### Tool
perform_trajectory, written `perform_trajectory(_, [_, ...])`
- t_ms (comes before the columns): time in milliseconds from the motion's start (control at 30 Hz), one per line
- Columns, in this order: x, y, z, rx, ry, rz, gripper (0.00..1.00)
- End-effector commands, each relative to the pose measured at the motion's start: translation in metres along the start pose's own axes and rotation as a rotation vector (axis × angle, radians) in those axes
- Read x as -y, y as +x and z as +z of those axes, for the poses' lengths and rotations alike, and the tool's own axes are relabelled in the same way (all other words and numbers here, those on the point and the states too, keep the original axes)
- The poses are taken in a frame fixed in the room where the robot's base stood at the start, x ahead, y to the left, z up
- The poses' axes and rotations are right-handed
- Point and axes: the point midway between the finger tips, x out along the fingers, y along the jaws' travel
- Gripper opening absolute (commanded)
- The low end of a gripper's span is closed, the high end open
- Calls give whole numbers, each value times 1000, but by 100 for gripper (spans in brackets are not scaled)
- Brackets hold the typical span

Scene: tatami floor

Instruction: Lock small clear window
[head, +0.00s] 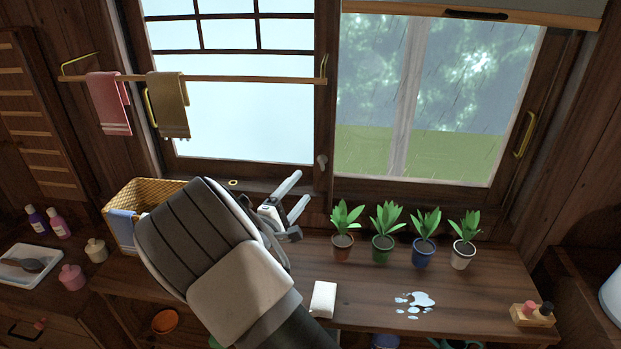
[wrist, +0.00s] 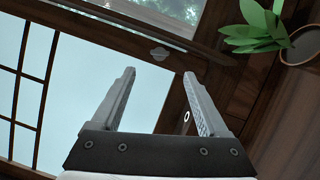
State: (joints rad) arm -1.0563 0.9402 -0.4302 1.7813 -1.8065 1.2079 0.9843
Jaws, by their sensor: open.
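The right window (head: 455,100) has clear glass, with rain and greenery outside. The left window (head: 240,120) has pale glass and a dark lattice. The knob also shows in the wrist view (wrist: 160,54), beyond and roughly between my fingertips. My gripper (head: 299,189) is open and empty, below and left of the knob in the head view. Its two fingers point toward the knob in the wrist view (wrist: 159,73), apart from it. Whether the latch is locked I cannot tell.
Several potted plants (head: 382,248) stand on the counter right of my gripper. A towel bar (head: 230,79) with two towels crosses the left window. A wicker basket (head: 150,190) stands left. A white block (head: 323,299) and a puddle (head: 415,303) lie on the counter.

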Motion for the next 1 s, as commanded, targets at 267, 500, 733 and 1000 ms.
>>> perform_trajectory(267, [0, -58, -1, -3, 0, -1, 78])
perform_trajectory(500, [0, -76, 0, 0, 0, 0, 78])
perform_trajectory(733, [0, -77, 0, 0, 0, 0, 78])
perform_trajectory(1000, [5, -66, 12, 54, 16, -25, 34])
